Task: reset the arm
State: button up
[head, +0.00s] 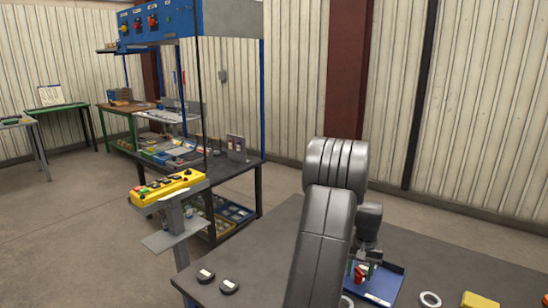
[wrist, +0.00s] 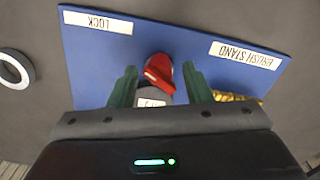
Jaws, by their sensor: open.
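My gripper (wrist: 160,80) shows in the wrist view with its two green fingers apart, one on each side of a red-topped object (wrist: 158,70). Below the red part is a grey piece with a white label, partly hidden by my gripper. I cannot tell whether the fingers touch it. They are over a blue board (wrist: 105,50) with upside-down labels "LOCK" and "BRUSH STAND". In the head view my gripper (head: 364,268) is low over the blue board (head: 388,283) on the dark table, and my arm hides part of the table.
A yellow button box (head: 167,188) stands on a grey post beyond, before a workbench (head: 235,172) with trays.

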jog(key=n+p, duration=0.1)
jog(key=n, duration=0.3)
jog(key=shift+r+n, duration=0.1)
jog(key=shift+n, duration=0.3)
jog(key=shift+n+p, duration=0.9)
jog(key=shift+n, duration=0.9)
